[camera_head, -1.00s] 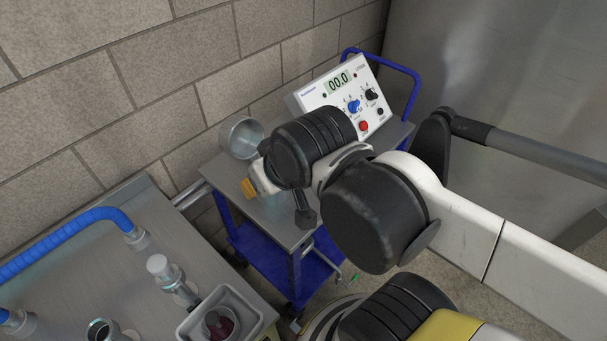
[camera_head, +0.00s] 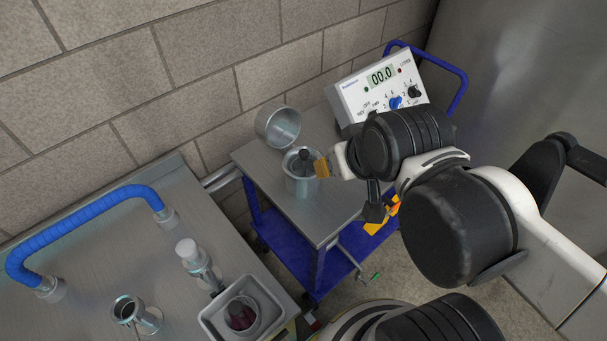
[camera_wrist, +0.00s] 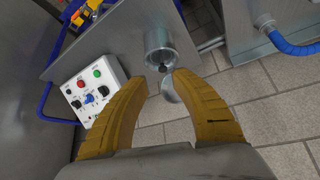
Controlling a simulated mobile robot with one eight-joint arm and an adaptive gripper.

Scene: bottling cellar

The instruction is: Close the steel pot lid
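The steel pot (camera_head: 301,186) stands on the cart top, with a dark knob-like piece showing at its mouth. Its round steel lid (camera_head: 278,126) is tilted up and open behind the pot, on the wall side. My gripper (camera_head: 322,167) is just right of the pot's rim in the head view; whether it touches cannot be told. In the wrist view my gripper (camera_wrist: 158,78) has its two yellow fingers spread apart with nothing between them. The pot (camera_wrist: 158,40) and the lid (camera_wrist: 173,90) show beyond the fingertips.
A control box (camera_head: 380,88) with a display stands on the cart (camera_head: 262,165), right of the lid. A brick wall is close behind. The steel bench at left holds a blue hose (camera_head: 85,222), metal fittings and a grey tray (camera_head: 208,322).

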